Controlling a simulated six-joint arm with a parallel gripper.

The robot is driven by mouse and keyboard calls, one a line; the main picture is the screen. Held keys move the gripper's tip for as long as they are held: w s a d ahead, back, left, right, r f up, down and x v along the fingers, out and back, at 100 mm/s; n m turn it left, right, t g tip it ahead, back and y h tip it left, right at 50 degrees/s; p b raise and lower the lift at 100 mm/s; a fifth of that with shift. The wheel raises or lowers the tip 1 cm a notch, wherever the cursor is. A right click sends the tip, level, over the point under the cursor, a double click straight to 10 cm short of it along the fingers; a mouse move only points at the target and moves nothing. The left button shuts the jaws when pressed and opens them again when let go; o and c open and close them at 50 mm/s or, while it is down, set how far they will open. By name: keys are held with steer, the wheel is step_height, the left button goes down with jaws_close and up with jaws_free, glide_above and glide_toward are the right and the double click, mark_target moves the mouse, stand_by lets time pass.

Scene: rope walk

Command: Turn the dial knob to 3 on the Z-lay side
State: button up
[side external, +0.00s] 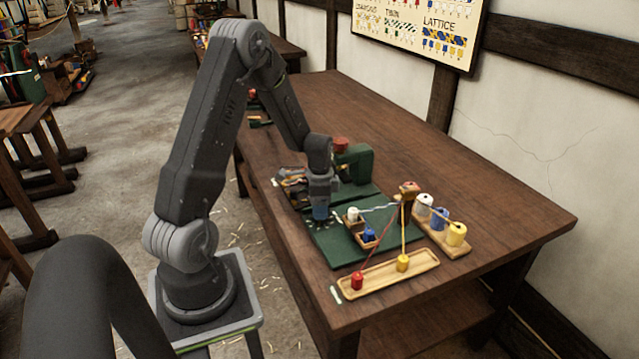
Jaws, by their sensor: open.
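My gripper (320,208) points straight down over the left part of a dark green board (338,252) on the wooden table. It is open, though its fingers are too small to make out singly. White dial marks (317,226) fan out on the board just below and around the fingertips. The dial knob itself is hidden behind or under the gripper, so its setting cannot be read. I cannot tell whether the fingers touch the knob. The Z-lay label is not legible in this view.
Right of my gripper are small wooden holders with a white bobbin (352,214) and a blue bobbin (369,234). Strands run to a post (408,190). A tray (382,275) holds red and yellow bobbins; a spool rack (455,243) stands right. A green machine (356,163) stands behind.

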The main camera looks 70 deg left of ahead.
step_height(320, 180, up, 12)
stand_by(0.4)
steer(key=shift+r, duration=0.1)
steer(key=s+d+r+n+t, duration=0.1)
steer(key=s+d+r, duration=0.3)
steer(key=d, duration=0.4)
steer(key=s+d+r+n+t, duration=0.1)
steer(key=s+d+r, duration=0.3)
steer(key=d, duration=0.5)
steer(key=s+d+r+n+t, duration=0.2)
steer(key=s+d+r+t, duration=0.1)
steer(key=d, duration=0.5)
step_height(320, 180, up, 2)
steer(key=shift+s+d+r+t, duration=0.1)
steer(key=shift+s+d+t, duration=0.2)
steer(key=shift+s, duration=0.3)
